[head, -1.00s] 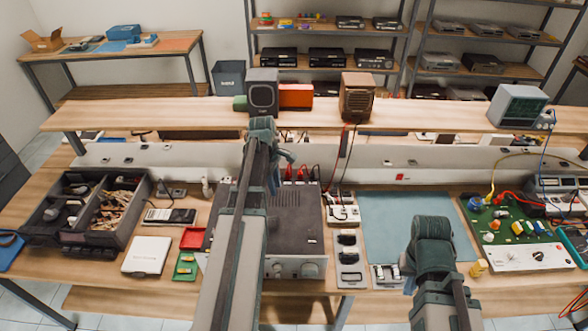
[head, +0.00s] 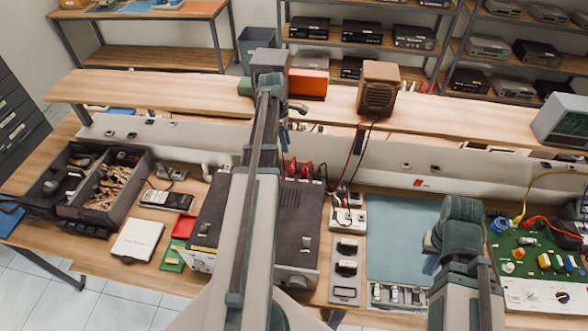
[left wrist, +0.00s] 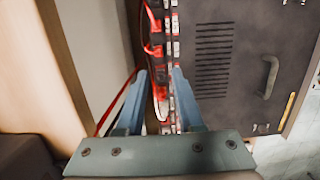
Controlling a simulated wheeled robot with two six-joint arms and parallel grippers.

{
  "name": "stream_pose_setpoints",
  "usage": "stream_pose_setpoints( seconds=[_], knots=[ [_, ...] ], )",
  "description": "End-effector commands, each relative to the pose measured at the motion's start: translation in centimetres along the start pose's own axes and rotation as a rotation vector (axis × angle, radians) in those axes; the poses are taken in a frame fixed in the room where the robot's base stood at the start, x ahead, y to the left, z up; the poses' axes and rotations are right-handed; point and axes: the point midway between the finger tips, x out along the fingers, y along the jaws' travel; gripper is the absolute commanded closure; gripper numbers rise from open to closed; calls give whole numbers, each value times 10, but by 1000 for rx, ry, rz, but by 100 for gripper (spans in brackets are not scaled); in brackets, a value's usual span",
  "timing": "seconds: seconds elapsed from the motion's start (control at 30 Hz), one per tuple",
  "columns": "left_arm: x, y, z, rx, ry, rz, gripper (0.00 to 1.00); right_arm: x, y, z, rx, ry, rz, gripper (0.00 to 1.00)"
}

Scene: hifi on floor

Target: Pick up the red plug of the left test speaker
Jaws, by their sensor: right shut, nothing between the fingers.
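My left gripper (head: 284,134) points down at the rear of the dark amplifier (head: 300,225). In the left wrist view its two blue fingers (left wrist: 159,76) are apart. Below and between them is the amplifier's rear row of terminals, with a red plug (left wrist: 160,92); contact is not visible. More red plugs (left wrist: 154,50) with leads sit further up the row. In the head view red plugs (head: 307,170) stand at the amplifier's rear, right of my left arm. Which belongs to the left speaker I cannot tell. My right gripper (head: 431,264) is shut and empty above the blue-green mat (head: 400,225).
A grey speaker (head: 270,62) and a wooden speaker (head: 378,88) stand on the shelf. A red and a black lead hang from the wooden one. The pale raceway (head: 400,165) runs behind the amplifier.

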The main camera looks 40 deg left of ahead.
Motion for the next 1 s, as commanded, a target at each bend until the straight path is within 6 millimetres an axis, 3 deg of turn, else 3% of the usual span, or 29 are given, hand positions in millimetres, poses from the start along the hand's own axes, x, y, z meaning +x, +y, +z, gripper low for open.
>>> stream_pose_setpoints(
  seconds=[0.6,1.0],
  knots=[
    [79,0,-1,2,0,0,64,78,-7,-5,-14,0,3,100],
    [89,1,0,2,0,0,64,87,-8,-5,-15,0,3,100]
  ],
)
